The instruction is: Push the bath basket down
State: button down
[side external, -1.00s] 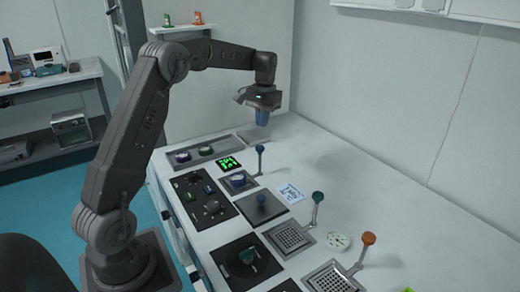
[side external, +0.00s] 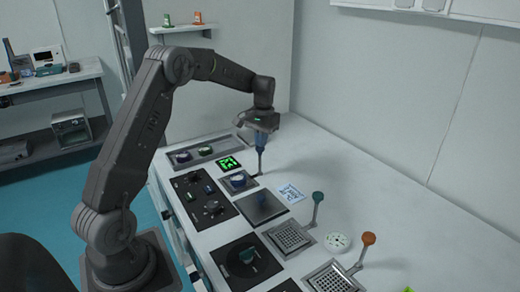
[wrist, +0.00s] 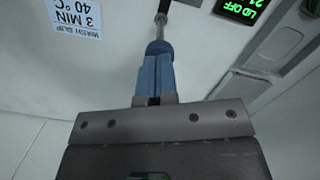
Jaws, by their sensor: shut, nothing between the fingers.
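My gripper (side external: 261,142) has shut blue fingers, pointing down above the lever (side external: 260,164) beside the small metal-framed bath (side external: 238,182). In the wrist view the shut fingertips (wrist: 157,62) line up with the lever's dark blue knob (wrist: 158,47), with its grey rod (wrist: 162,22) beyond. The fingertips look to be at the knob, but whether they press on it I cannot tell. The lever stands upright. A round blue-and-white thing sits in the bath; the basket itself is too small to make out.
A green display (side external: 229,163) reads "LID OFF" in the wrist view (wrist: 243,10). Green-knobbed (side external: 318,197) and orange-knobbed (side external: 368,239) levers stand nearer the camera.

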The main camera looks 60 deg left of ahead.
jog(key=shift+f, duration=0.1)
send_over(261, 173)
jog(key=f, duration=0.6)
jog(key=shift+w+a, duration=0.2)
jog(key=shift+a, duration=0.15)
jog(key=shift+r, duration=0.15)
jog(key=shift+w+a+r, duration=0.3)
jog(key=shift+w+a, duration=0.05)
jog(key=shift+w, duration=0.35)
jog(key=shift+w+a+r, duration=0.25)
jog(key=shift+w+a, duration=0.05)
jog(key=shift+w, duration=0.4)
jog(key=shift+r, duration=0.1)
notch_tip(261, 173, up, 14)
jog(key=w, duration=0.1)
jog(key=shift+w+a+f, duration=0.15)
jog(key=shift+a+f, duration=0.05)
jog(key=shift+a, duration=0.05)
